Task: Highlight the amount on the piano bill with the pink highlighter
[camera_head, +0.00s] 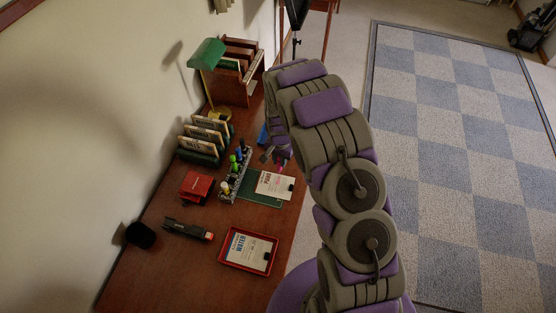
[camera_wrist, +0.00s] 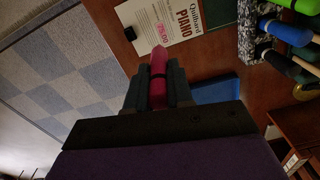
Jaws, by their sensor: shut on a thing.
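The piano bill (camera_head: 274,185) lies on a green mat (camera_head: 259,200) on the desk, with a black clip at its edge. In the wrist view the bill (camera_wrist: 175,22) reads "Quillford PIANO", and its amount (camera_wrist: 162,31) shows in pink. I cannot tell whether that pink is print or ink. My gripper (camera_wrist: 157,82) is shut on the pink highlighter (camera_wrist: 158,60), which points towards the bill just by the amount. I cannot tell whether the tip touches the paper. In the head view my gripper (camera_head: 275,155) is beyond the bill, partly hidden by my arm.
A speckled holder (camera_head: 236,172) with several highlighters stands left of the bill. A water bill (camera_head: 248,250) lies in a red tray nearer the front. A red box (camera_head: 197,187), a black-and-red tool (camera_head: 187,230), a green lamp (camera_head: 207,54) and card racks (camera_head: 206,137) fill the wall side.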

